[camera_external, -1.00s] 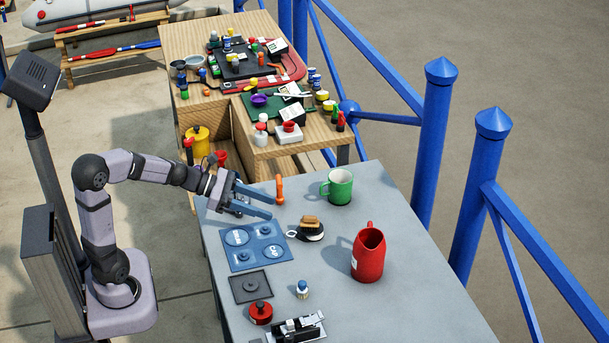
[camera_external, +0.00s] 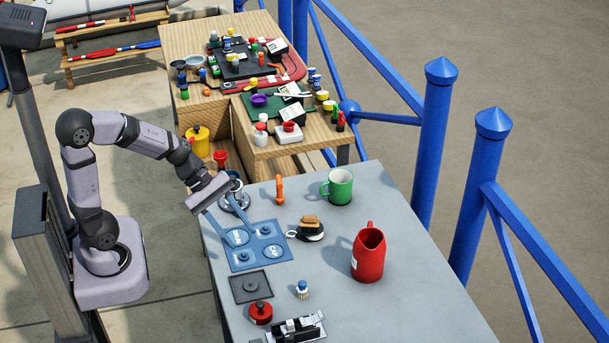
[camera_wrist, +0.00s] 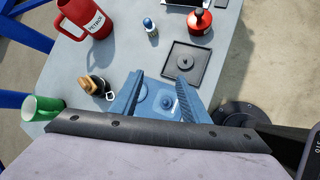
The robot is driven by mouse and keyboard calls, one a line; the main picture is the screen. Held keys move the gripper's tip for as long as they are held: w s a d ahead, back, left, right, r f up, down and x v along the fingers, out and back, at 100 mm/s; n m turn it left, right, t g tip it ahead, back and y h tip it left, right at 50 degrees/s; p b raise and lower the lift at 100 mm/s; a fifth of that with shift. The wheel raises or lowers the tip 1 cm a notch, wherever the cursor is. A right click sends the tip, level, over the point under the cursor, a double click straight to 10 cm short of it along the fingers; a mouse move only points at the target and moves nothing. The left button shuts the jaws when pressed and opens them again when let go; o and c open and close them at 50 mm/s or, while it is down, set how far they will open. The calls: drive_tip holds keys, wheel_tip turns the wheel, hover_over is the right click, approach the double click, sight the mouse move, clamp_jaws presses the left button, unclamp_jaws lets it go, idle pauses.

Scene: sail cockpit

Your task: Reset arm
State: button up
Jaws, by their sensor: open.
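My gripper (camera_external: 236,238) is open and empty, with its blue fingers pointing down over the blue mat (camera_external: 268,262) on the grey table. In the wrist view my gripper (camera_wrist: 160,84) has a finger on either side of the mat's round pads (camera_wrist: 166,102); whether the fingertips touch the mat is unclear. A metal round item (camera_external: 241,200) stands just behind my gripper and is partly hidden by it. My arm is bent, with its elbow raised.
On the table are a dark square tray (camera_external: 240,295), red round pot (camera_external: 261,312), small blue-capped bottle (camera_external: 302,290), red jug (camera_external: 368,254), green mug (camera_external: 338,186), brush (camera_external: 309,228) and orange item (camera_external: 280,189). Blue railings (camera_external: 435,150) stand at right. A cluttered wooden bench (camera_external: 300,151) is behind.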

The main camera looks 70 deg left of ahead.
drive_tip(key=s+a+r+m+g+y+p, duration=0.2)
drive_tip(key=s+r+m+g+y+p, duration=0.3)
drive_tip(key=s+r+m+p, duration=0.8)
drive_tip(key=m+y+p, duration=0.1)
drive_tip(key=m+p, duration=0.5)
drive_tip(key=shift+a+m, duration=0.25)
drive_tip(key=shift+m, duration=0.05)
